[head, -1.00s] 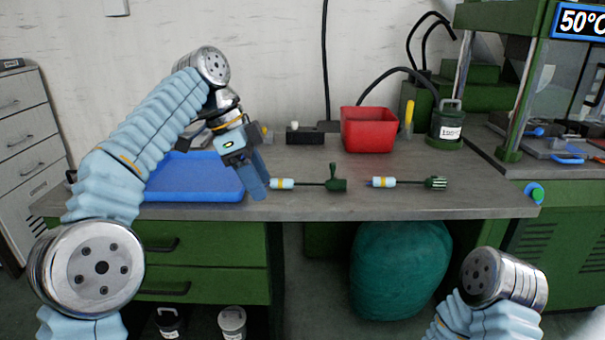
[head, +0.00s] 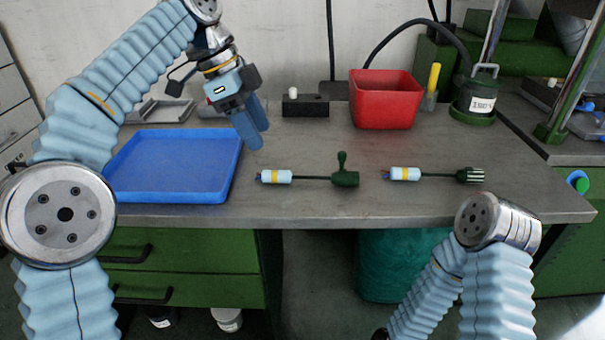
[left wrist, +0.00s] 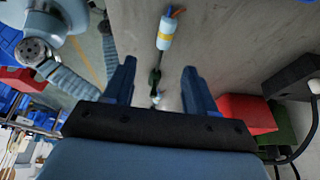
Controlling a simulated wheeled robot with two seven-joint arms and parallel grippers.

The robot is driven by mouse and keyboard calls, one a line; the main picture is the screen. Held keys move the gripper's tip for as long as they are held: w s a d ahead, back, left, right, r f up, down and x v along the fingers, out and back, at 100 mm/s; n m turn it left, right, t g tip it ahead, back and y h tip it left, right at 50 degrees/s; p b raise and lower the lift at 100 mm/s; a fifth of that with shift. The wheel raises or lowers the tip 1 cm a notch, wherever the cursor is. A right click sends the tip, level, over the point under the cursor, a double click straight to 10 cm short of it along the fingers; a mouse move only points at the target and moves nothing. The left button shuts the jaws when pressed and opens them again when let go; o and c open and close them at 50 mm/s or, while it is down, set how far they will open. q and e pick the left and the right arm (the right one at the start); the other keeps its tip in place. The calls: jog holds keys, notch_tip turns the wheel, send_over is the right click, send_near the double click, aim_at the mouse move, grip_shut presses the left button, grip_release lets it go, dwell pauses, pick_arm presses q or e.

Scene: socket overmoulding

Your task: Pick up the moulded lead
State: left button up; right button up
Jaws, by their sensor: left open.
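Two leads lie flat on the grey bench, apart from each other. The left lead has a pale blue, yellow-banded sleeve (head: 277,177), a thin dark cable and a green block (head: 346,179) with an upright knob. The right lead has a similar sleeve (head: 403,174) and a ribbed green plug (head: 470,175). I cannot tell for certain which is the moulded lead. My left gripper (head: 258,137) is open and empty, above the bench beyond the left lead's sleeve. In the left wrist view, a lead (left wrist: 166,36) shows beyond the gap between the open fingers (left wrist: 158,82). My right gripper is not in view.
An empty blue tray (head: 125,170) is at the left. A red bin (head: 385,98), a yellow-handled tool (head: 433,80) and a labelled canister (head: 478,98) stand at the back. A black block (head: 305,106) is behind the leads. The bench front is clear.

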pick_arm(q)
send_over(279, 172)
jog(key=a, duration=0.2)
jog(key=f, duration=0.4)
jog(key=shift+s+f+b, duration=0.2)
jog(key=shift+f+b, duration=0.2)
jog(key=x, duration=0.4)
jog(key=shift+w+a+f+b, duration=0.1)
jog(key=shift+w+f+b, duration=0.2)
jog(key=shift+w+b, duration=0.1)
jog(key=shift+s+f, duration=0.1)
jog(key=shift+f, duration=0.25)
jog(key=shift+c, duration=0.2)
grip_shut()
jog(key=shift+r, duration=0.1)
